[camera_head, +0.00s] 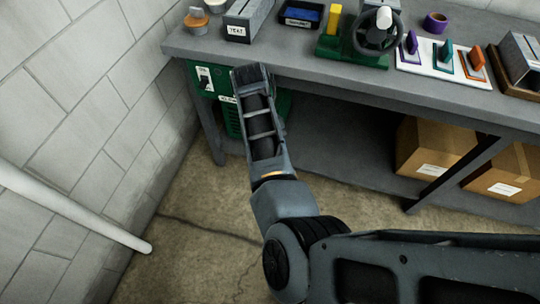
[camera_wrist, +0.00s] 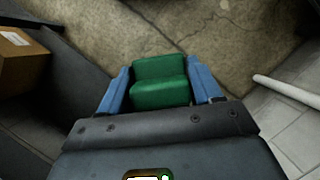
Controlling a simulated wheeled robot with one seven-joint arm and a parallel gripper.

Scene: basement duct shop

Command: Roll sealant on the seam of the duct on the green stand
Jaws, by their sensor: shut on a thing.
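My gripper (camera_wrist: 159,80) shows in the wrist view with its two blue fingers shut on a green block-like thing (camera_wrist: 160,92). The concrete floor shows beyond it. In the head view my arm reaches up towards the bench's front edge, and the fingers and the held thing cannot be made out there. A green stand (camera_head: 340,51) sits on the bench, with a yellow block and a black wheel-like ring on it. A grey cylinder is partly behind the ring; no seam can be made out.
The grey bench (camera_head: 315,73) also holds a grey box labelled TEST (camera_head: 238,31), a blue tray (camera_head: 300,14), a purple roll (camera_head: 436,22) and a white board (camera_head: 410,62) with coloured-handled tools. Cardboard boxes (camera_head: 424,150) lie below. A white pipe (camera_head: 75,212) is at left.

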